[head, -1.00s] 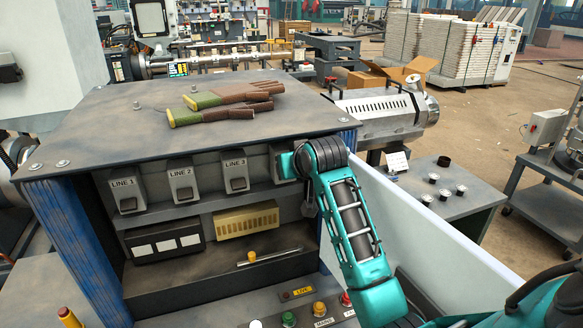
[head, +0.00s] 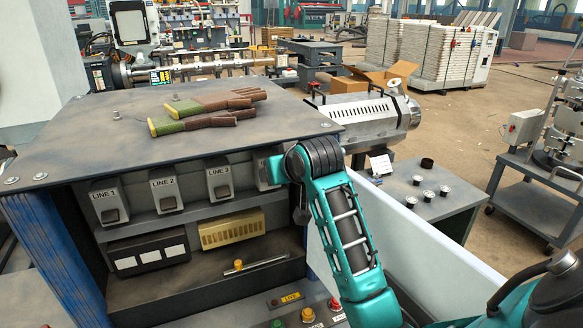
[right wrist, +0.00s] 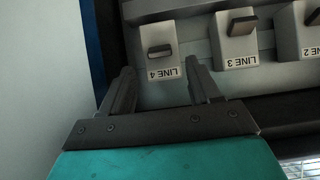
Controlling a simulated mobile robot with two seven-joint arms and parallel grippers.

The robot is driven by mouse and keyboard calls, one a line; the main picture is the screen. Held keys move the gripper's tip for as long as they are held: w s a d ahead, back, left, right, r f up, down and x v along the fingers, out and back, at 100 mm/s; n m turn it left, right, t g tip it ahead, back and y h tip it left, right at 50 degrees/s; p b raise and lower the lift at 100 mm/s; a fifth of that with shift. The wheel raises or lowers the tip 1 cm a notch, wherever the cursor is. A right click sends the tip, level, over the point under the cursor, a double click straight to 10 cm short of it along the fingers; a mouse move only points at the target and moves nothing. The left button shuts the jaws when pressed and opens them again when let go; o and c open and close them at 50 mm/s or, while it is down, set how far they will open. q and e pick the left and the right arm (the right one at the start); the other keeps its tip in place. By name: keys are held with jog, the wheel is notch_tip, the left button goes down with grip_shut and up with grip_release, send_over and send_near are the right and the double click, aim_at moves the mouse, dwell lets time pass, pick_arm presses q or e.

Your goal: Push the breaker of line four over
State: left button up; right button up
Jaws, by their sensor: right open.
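The line four breaker (right wrist: 160,50) is a grey box with a dark toggle and an upside-down "LINE 4" label in the right wrist view. My right gripper (right wrist: 162,82) is open and empty. Its two dark fingertips are to either side of the breaker's label end, with the toggle beyond them. I cannot tell whether a finger touches the box. In the head view the right gripper's fingers are hidden or unclear. My left gripper is not in view.
The line three breaker (head: 219,179), line two breaker (head: 166,190) and line one breaker (head: 110,203) stand in the same row. The cabinet top (head: 90,135) overhangs them and carries gloves (head: 205,108). A white panel (head: 420,245) rises beside my right arm.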

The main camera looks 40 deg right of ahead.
jog(key=v, duration=0.8)
jog(key=shift+s+r, duration=0.2)
jog(key=shift+s, duration=0.1)
jog(key=shift+f, duration=0.1)
jog(key=s+a+f+n+g+y, duration=0.2)
jog(key=s+a+f+g, duration=0.3)
jog(key=s+f, duration=0.7)
jog(key=s+a+f+n+g+y, duration=0.1)
jog(key=s+a+f+n+g, duration=0.15)
jog(key=s+a+f, duration=0.7)
jog(key=w+f+t, duration=0.1)
jog(key=f+t, duration=0.1)
jog(key=f, duration=0.1)
jog(key=w+f+t+y, duration=0.1)
jog(key=w+f, duration=0.1)
jog(key=f, duration=0.2)
jog(key=w+f+t, duration=0.2)
jog(key=f, duration=0.2)
jog(key=shift+w+n+t, duration=0.2)
jog(key=shift+n+t, duration=0.15)
jog(key=shift+w+a+f+t+y, duration=0.25)
jog(key=shift+f+t+y, duration=0.2)
jog(key=shift+t, duration=0.45)
